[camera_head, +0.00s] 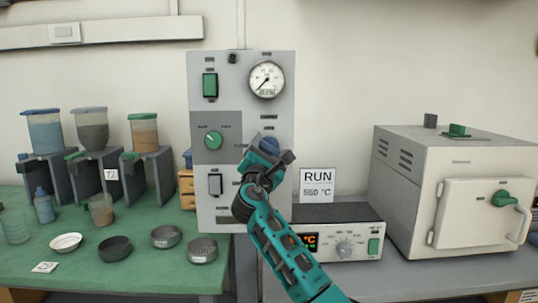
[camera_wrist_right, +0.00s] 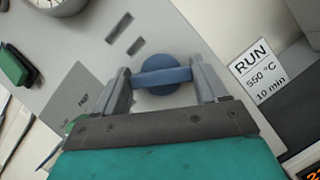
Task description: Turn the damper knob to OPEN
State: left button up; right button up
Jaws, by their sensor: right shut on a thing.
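A blue knob (camera_head: 269,144) with a bar-shaped grip sits on the right side of the grey upright control panel (camera_head: 218,120). I take it to be the damper knob. In the right wrist view the knob (camera_wrist_right: 160,76) lies between the two fingers of my right gripper (camera_wrist_right: 163,82), its bar spanning from one finger to the other. The gripper (camera_head: 270,158) is shut on the bar. In the head view the gripper hides the knob's lower part. Small labels sit by the knob, too blurred to read. My left gripper is not in view.
A round gauge (camera_head: 267,79) is above the knob; a green selector knob (camera_head: 213,140) and a green switch (camera_head: 210,85) are to its left. A RUN 550 °C sign (camera_head: 317,185), a controller box (camera_head: 340,230) and a white furnace (camera_head: 455,190) stand to the right.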

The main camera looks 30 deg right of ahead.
jog(key=m+g, duration=0.1)
jog(key=m, duration=0.1)
jog(key=m+g, duration=0.1)
jog(key=m, duration=0.1)
jog(key=shift+a+m+h, duration=0.1)
jog(key=shift+m+h, duration=0.2)
jog(key=shift+m, duration=0.1)
jog(key=m+g, duration=0.1)
jog(key=m, duration=0.2)
jog(key=shift+r+p, duration=0.1)
jog(key=shift+p, duration=0.2)
jog(key=shift+m+g+p, duration=0.3)
jog(key=shift+m, duration=0.6)
jog(key=shift+m+g+y+p, duration=0.4)
jog(key=shift+m+g+y, duration=0.1)
jog(key=shift+m, duration=0.7)
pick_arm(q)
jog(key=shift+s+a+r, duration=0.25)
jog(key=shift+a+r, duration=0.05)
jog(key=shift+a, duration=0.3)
pick_arm(e)
jog(key=shift+m, duration=0.4)
jog(key=o, duration=1.1)
jog(key=shift+c, duration=0.2)
